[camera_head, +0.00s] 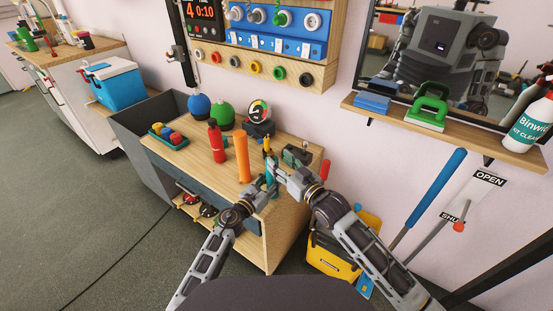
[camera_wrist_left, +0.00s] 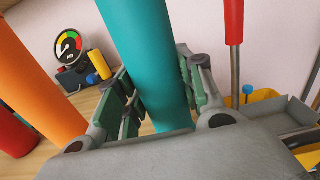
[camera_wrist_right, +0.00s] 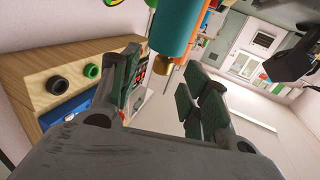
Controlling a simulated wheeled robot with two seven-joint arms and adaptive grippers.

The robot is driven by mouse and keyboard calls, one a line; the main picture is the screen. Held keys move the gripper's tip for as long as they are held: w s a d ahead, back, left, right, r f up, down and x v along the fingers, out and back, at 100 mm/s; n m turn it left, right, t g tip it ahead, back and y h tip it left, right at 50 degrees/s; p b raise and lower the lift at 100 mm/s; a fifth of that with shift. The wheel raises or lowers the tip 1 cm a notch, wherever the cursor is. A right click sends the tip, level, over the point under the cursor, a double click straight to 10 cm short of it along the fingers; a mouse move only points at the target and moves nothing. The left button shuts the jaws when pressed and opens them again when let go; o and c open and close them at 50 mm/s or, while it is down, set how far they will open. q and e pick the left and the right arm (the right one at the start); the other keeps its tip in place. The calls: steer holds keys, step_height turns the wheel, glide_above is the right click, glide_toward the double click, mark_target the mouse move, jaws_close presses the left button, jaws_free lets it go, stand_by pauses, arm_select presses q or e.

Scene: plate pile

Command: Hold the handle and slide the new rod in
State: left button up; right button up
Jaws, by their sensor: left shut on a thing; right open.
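A teal cylindrical handle (camera_wrist_left: 146,45) stands slightly tilted between the fingers of my left gripper (camera_wrist_left: 160,100), which is shut on it. In the head view the teal handle (camera_head: 270,173) is small, above the bench's right end, with my left gripper (camera_head: 263,188) around its lower part. My right gripper (camera_head: 277,172) is open beside it. In the right wrist view the handle (camera_wrist_right: 174,25) ends in a brass tip (camera_wrist_right: 162,65), near the gap between my open right fingers (camera_wrist_right: 160,90). I cannot identify the new rod with certainty.
An orange cylinder (camera_head: 242,158) and a red bottle (camera_head: 216,142) stand left on the wooden bench (camera_head: 190,150). A round gauge (camera_head: 258,112) and a small yellow cylinder (camera_wrist_left: 98,65) stand behind. A yellow bin (camera_head: 335,262) is on the floor at right.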

arm_select(q)
steer(key=shift+d, duration=0.1)
arm_select(e)
steer(key=v, duration=0.7)
steer(key=shift+r, duration=0.2)
stand_by(0.7)
arm_select(q)
steer(key=o, duration=1.4)
steer(key=shift+c, duration=0.2)
steer(key=v, duration=1.2)
